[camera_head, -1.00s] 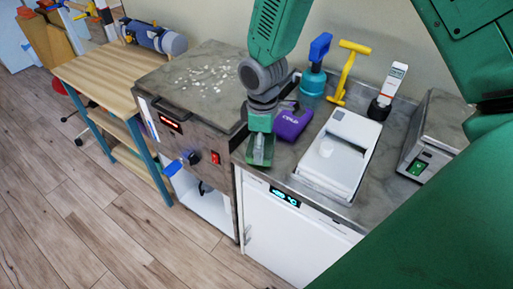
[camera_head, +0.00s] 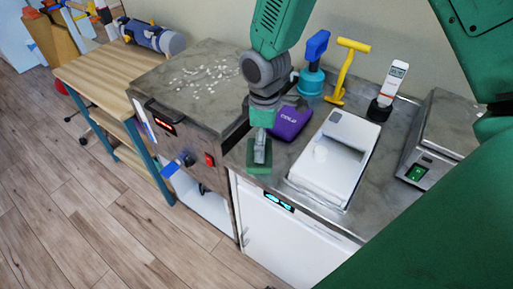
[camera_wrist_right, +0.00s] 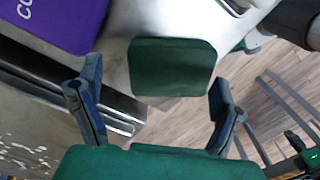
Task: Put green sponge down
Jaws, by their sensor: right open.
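The green sponge (camera_head: 258,168) is at the front edge of the grey countertop (camera_head: 283,160), left of the white lidded unit. In the right wrist view the sponge (camera_wrist_right: 172,66) is a dark green square between and beyond my spread fingers, with a gap on both sides. Floor shows past its lower right side, so it is close to or over the edge. My right gripper (camera_wrist_right: 157,98) is open. In the head view my right gripper (camera_head: 262,148) points down just above the sponge and hides part of it. My left gripper is not in view.
A purple cold pack (camera_head: 290,121) lies just behind the gripper. The white lidded unit (camera_head: 335,155) stands to the right. A blue-handled tool (camera_head: 314,62), a yellow tool (camera_head: 347,70) and a white handheld meter (camera_head: 390,85) stand behind. A grey heater box (camera_head: 195,90) is left.

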